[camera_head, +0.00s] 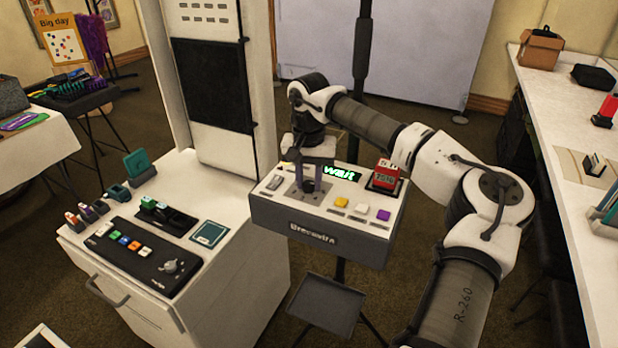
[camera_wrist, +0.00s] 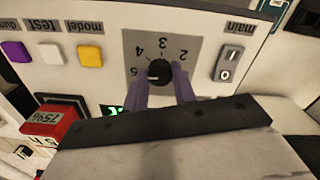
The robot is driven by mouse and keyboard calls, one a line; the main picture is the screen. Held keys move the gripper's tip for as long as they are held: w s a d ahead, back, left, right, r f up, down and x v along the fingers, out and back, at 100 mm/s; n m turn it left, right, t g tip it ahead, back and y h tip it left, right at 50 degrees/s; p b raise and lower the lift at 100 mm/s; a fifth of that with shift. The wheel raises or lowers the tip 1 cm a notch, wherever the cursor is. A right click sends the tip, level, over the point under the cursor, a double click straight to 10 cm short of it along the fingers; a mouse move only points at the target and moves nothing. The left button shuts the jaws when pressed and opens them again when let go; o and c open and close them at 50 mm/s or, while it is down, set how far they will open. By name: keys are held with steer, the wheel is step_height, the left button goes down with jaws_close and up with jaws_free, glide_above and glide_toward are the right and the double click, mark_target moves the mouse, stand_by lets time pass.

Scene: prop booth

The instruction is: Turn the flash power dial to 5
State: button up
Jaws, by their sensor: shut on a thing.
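The flash power dial is a round black knob (camera_wrist: 159,69) on a grey plate (camera_wrist: 190,50) printed with numbers, of which 2, 3, 4 and 5 show upside down in the wrist view. A small pale mark on the knob seems to point left, towards the 5. My gripper (camera_wrist: 163,84) has its two purple fingers shut on the knob, one on each side. In the head view my gripper (camera_head: 308,184) reaches down onto the grey control box (camera_head: 318,231). The lower numbers are hidden behind the fingers.
The box also carries a main rocker switch (camera_wrist: 229,63), yellow (camera_wrist: 90,54), white and purple buttons, a green "wait" display (camera_head: 341,173) and a red block (camera_head: 386,174). A white cabinet (camera_head: 232,285) with another panel stands left; a long counter (camera_head: 570,130) runs along the right.

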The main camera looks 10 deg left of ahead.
mark_target(309, 182)
steer(key=shift+n, duration=0.3)
steer(key=o, duration=1)
step_height(309, 182, up, 14)
steer(key=b, duration=0.2)
